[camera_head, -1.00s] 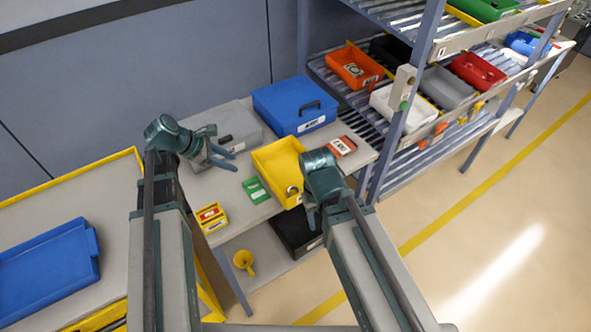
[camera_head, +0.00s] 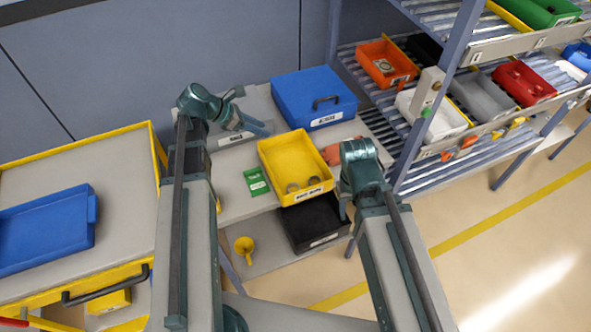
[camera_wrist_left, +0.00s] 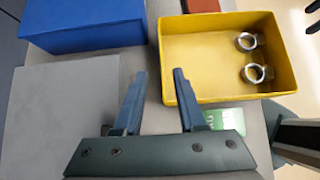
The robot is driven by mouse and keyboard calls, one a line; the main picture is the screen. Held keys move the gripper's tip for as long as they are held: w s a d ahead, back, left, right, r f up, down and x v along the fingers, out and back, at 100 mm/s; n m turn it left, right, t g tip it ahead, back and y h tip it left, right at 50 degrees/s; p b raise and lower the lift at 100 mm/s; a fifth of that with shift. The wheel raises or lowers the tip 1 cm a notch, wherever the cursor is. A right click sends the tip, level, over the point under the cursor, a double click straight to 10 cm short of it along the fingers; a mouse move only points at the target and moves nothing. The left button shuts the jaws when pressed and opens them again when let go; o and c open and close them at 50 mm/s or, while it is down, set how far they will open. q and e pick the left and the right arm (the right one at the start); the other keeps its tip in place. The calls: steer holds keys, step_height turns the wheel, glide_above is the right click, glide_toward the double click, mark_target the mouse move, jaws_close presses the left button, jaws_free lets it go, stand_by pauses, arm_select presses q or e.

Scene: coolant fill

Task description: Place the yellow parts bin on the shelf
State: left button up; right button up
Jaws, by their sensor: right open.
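The yellow parts bin (camera_head: 283,161) stands upright on the grey table, its labelled side toward me. Two metal ring clamps lie in it; the bin also shows in the left wrist view (camera_wrist_left: 205,62). My left gripper (camera_head: 262,130) is open and empty, left of the bin. Its spread fingers (camera_wrist_left: 158,100) show in the wrist view, with the right finger near the bin's left wall. My right gripper (camera_head: 347,212) is open, just right of the bin's near corner; its fingertips are hard to make out. The shelf (camera_head: 372,122) with sloping roller decks stands at the right.
A blue case (camera_head: 300,88) stands behind the bin, and a reddish box (camera_head: 345,150) is partly behind my right arm. A green card (camera_head: 256,182) lies left of the bin. A black bin (camera_head: 312,222) sits below. Orange (camera_head: 385,64) and white bins (camera_head: 440,125) occupy the shelf's middle deck.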

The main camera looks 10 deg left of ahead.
mark_target(296, 142)
arm_select(q)
steer(key=b+x, duration=0.3)
steer(key=x, duration=0.2)
steer(key=shift+f, duration=0.2)
steer(key=shift+w+d+f+b, duration=0.3)
steer(key=shift+w+d, duration=0.05)
steer(key=shift+d, duration=0.15)
steer(key=b+x, duration=0.3)
steer(key=x, duration=0.2)
steer(key=shift+w+d, duration=0.1)
steer(key=shift+d, duration=0.15)
steer(key=shift+r, duration=0.1)
jaws_close()
stand_by(0.6)
